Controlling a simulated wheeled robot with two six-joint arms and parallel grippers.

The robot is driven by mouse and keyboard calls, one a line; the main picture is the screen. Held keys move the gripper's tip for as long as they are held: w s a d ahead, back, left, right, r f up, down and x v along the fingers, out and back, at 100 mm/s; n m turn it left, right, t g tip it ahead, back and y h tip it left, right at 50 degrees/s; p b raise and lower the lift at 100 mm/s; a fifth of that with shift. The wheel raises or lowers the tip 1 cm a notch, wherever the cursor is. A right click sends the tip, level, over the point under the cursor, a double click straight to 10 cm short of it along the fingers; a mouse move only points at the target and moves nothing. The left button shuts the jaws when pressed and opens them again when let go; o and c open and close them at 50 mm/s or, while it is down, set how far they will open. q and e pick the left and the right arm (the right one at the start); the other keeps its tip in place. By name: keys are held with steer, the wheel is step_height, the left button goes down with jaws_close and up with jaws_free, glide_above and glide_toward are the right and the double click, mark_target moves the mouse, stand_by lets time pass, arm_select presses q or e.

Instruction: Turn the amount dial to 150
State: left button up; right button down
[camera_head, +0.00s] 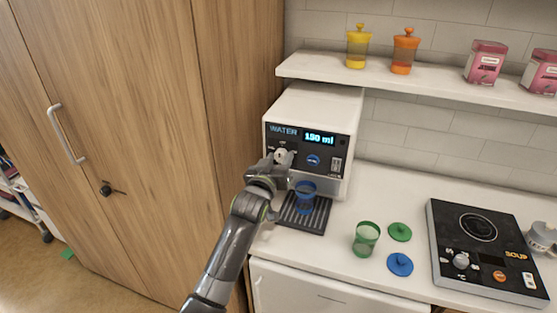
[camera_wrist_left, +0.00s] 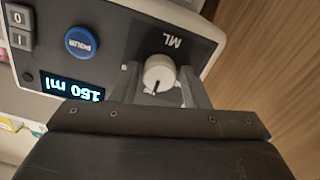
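The water dispenser (camera_head: 310,105) is a white box with a dark front panel. Its lit display (camera_head: 319,138) reads 150 ml and shows upside down in the left wrist view (camera_wrist_left: 72,87). The amount dial (camera_wrist_left: 159,73) is a round white knob by the ML label; in the head view it is partly hidden by my wrist. My left gripper (camera_wrist_left: 159,78) is at the dial, one finger on each side of it, with what look like narrow gaps between fingers and knob. My right gripper is in neither view.
A blue pour button (camera_wrist_left: 82,42) is beside the dial. A blue cup (camera_head: 305,190) is at the drip tray (camera_head: 318,221). A green cup (camera_head: 366,238), green lid (camera_head: 400,232), blue lid (camera_head: 400,264) and soup cooker (camera_head: 450,215) are to the right. A wooden cabinet (camera_head: 150,130) closes off the left.

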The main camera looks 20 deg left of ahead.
arm_select(q)
steer(key=shift+o, duration=1.1)
steer(key=shift+s, duration=0.1)
steer(key=shift+s, duration=0.6)
steer(key=s+b, duration=0.5)
steer(key=s, duration=1.1)
steer(key=shift+a, duration=0.25)
